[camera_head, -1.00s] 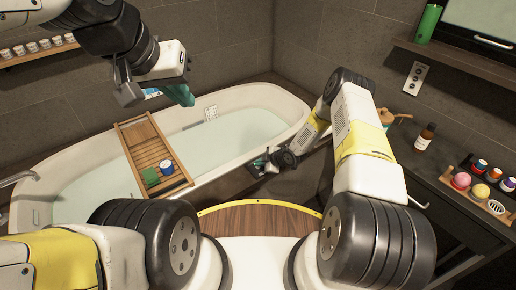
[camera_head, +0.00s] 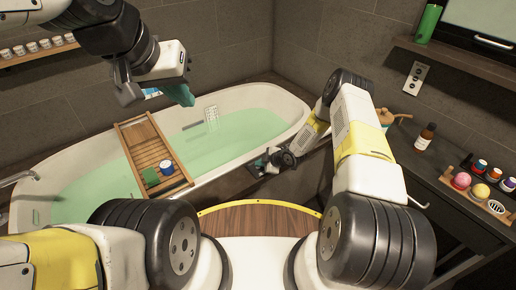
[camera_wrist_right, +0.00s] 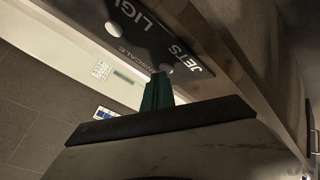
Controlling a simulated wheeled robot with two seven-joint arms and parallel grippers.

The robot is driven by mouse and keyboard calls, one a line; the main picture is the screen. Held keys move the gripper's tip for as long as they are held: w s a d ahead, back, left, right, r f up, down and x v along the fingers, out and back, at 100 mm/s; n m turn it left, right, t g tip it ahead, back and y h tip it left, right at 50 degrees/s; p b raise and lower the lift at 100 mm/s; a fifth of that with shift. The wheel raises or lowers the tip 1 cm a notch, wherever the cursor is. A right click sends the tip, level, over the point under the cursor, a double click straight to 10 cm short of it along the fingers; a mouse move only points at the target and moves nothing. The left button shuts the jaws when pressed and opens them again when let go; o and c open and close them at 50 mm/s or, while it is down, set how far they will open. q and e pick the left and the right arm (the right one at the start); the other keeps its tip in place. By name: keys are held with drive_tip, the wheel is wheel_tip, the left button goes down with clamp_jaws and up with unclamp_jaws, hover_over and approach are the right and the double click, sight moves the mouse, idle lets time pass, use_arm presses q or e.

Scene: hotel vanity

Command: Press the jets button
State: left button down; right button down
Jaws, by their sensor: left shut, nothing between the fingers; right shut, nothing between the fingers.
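The control panel (camera_wrist_right: 150,40) is a dark strip in the right wrist view, lettered "LIGHT" and "JETS". In the head view the right gripper (camera_head: 262,163) is at the tub's near rim. My left gripper (camera_head: 182,95) is shut and empty above the tub's far side. The bathtub (camera_head: 284,103) holds green water (camera_head: 240,135).
At the right, a dark counter (camera_head: 415,165) carries a brown bottle (camera_head: 425,136) and several coloured balls and jars.

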sight(260, 168)
drive_tip(key=shift+r, duration=0.65)
drive_tip(key=shift+r, duration=0.1)
drive_tip(key=shift+r, duration=2.45)
